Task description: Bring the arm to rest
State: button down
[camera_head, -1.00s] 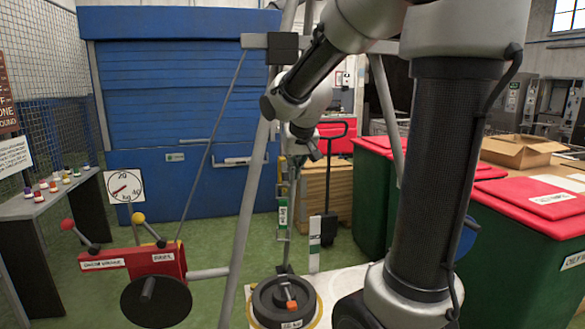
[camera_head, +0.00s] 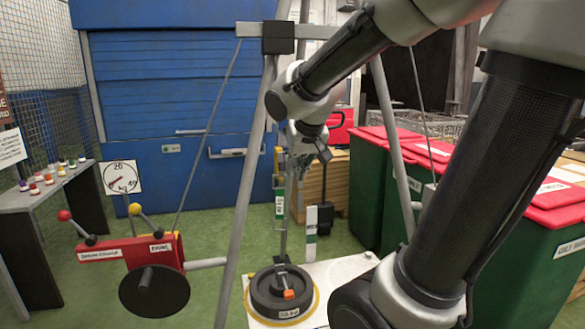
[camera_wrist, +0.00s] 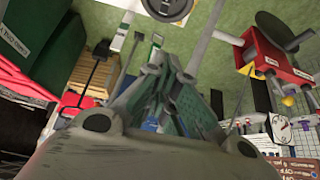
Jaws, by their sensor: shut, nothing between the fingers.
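My gripper (camera_head: 296,160) hangs at the end of my raised arm, in the middle of the head view, above the black weight (camera_head: 281,293) and in front of the blue shutter. It is small there and partly lost against the things behind it. In the wrist view my gripper (camera_wrist: 178,75) fills the centre, with its fingers drawn together and nothing between them. The wrist view appears upside down, with the weight (camera_wrist: 168,6) at its top edge. My gripper is apart from the weight.
A grey frame (camera_head: 243,190) stands close around my arm. A red winch box (camera_head: 130,252) with levers and a dial (camera_head: 122,177) are at left, near a bench (camera_head: 45,190) of small coloured items. Green bins (camera_head: 515,245) with red lids stand at right.

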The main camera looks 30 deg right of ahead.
jog(key=s+a+f+n+g+y, duration=0.1)
jog(key=s+a+n+g, duration=0.1)
jog(key=s, duration=1.5)
jog(key=shift+f+n+y, duration=0.2)
jog(key=shift+n+y, duration=0.2)
jog(key=shift+n, duration=0.2)
